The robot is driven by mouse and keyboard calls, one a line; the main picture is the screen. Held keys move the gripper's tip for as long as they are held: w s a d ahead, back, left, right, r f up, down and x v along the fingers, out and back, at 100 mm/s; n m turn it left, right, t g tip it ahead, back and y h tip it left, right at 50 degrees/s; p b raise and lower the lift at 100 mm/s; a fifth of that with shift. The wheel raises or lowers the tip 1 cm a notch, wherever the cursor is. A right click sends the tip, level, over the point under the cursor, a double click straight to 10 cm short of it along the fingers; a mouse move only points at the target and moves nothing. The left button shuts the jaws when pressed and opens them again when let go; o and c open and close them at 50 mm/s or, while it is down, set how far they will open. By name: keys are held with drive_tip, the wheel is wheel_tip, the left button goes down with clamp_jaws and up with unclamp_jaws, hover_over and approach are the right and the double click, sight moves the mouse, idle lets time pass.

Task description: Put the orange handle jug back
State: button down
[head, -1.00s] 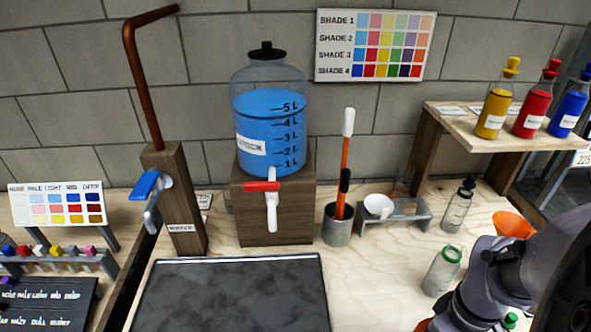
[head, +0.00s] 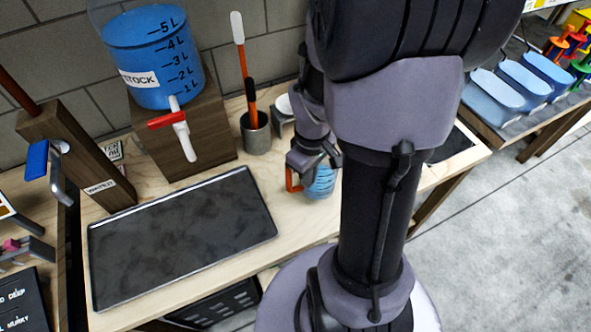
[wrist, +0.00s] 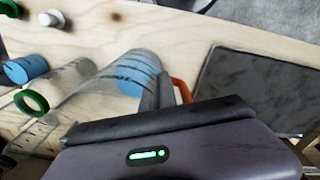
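The clear jug with black marks (head: 321,182) has an orange handle (head: 292,180) and shows blue inside. It is at the right part of the wooden bench, partly covered by my arm. In the wrist view the jug (wrist: 128,70) lies just beyond my gripper (wrist: 165,92), with its orange handle (wrist: 181,89) beside a dark finger. In the head view my gripper (head: 312,162) is right at the jug, at its handle side. Whether the fingers are closed on the handle is hidden, and whether the jug touches the bench is unclear.
A dark tray (head: 182,236) lies on the bench, left of the jug. A grey cup (head: 256,133) with stirring tools and the stock tank (head: 155,55) stand behind. A green-rimmed bottle (wrist: 32,102) and a blue cylinder (wrist: 26,69) are near the jug in the wrist view.

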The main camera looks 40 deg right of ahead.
sight(302, 186)
drive_tip(key=shift+w+a+f, duration=0.1)
drive_tip(key=shift+w+a, duration=0.05)
drive_tip(key=shift+w, duration=0.35)
drive_tip(key=shift+w+a+f, duration=0.1)
drive_tip(key=shift+w, duration=0.4)
wheel_tip(302, 186, down, 4)
drive_tip(key=b, duration=0.2)
drive_tip(key=shift+r+b, duration=0.2)
drive_tip(key=shift+b, duration=0.15)
drive_tip(key=shift+r, duration=0.2)
drive_tip(key=c, duration=2.1)
unclamp_jaws()
drive_tip(key=shift+f, duration=0.2)
drive_tip(key=o, duration=0.4)
